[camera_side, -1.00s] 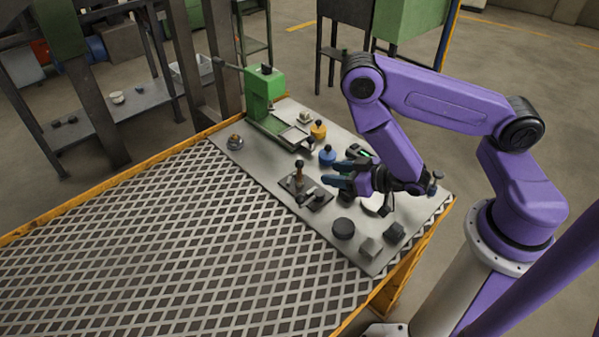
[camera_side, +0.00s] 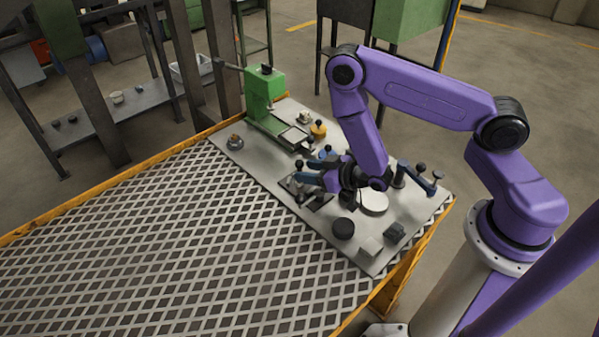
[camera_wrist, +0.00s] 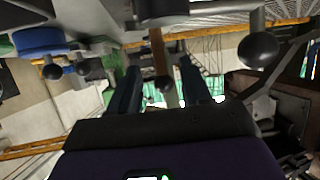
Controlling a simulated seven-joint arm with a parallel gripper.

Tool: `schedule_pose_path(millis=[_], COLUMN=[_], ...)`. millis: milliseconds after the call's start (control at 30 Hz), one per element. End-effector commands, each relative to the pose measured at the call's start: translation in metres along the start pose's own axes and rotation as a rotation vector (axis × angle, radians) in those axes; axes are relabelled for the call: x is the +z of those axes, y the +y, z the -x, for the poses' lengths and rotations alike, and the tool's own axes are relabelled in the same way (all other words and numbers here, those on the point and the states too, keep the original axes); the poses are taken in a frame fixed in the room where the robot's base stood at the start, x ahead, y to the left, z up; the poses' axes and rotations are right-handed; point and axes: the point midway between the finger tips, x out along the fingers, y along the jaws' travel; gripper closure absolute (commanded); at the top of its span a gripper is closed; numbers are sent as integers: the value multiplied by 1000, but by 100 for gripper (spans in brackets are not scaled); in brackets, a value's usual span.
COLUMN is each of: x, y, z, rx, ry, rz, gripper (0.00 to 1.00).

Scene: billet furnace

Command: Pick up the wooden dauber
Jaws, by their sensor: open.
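The wooden dauber (camera_wrist: 159,50) shows in the wrist view as a brown wooden handle, between and just beyond my two fingers. In the side view the dauber (camera_side: 299,165) is upright on a dark plate at the middle of the bench, mostly hidden by my fingers except for its dark top. My gripper (camera_side: 306,177) is open and low, with its fingers on either side of or right beside the handle. In the wrist view my gripper (camera_wrist: 165,88) shows a gap between the fingers and the handle. Contact cannot be told.
A blue pot (camera_side: 326,152) and a yellow pot (camera_side: 318,130) stand behind my gripper. A green press (camera_side: 265,90) is at the back left. A black round block (camera_side: 343,228) and grey blocks (camera_side: 370,247) lie nearer. A dark ball-ended lever (camera_wrist: 258,50) is close by on the right in the wrist view.

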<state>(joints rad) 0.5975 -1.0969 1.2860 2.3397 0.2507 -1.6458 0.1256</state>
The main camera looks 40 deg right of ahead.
Motion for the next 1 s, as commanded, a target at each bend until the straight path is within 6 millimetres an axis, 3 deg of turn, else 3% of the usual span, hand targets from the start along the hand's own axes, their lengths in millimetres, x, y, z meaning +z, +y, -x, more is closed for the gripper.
schedule_pose_path(millis=[500,800,833,967,1000], x=[0,0,0,0,0], y=[-1,-1,-1,-1,-1], z=[-50,-54,-54,-54,-54], rx=[1,0,0,0,0], ry=[2,0,0,0,0], rz=[-1,0,0,0,0], gripper=[52,52,56,98,100])
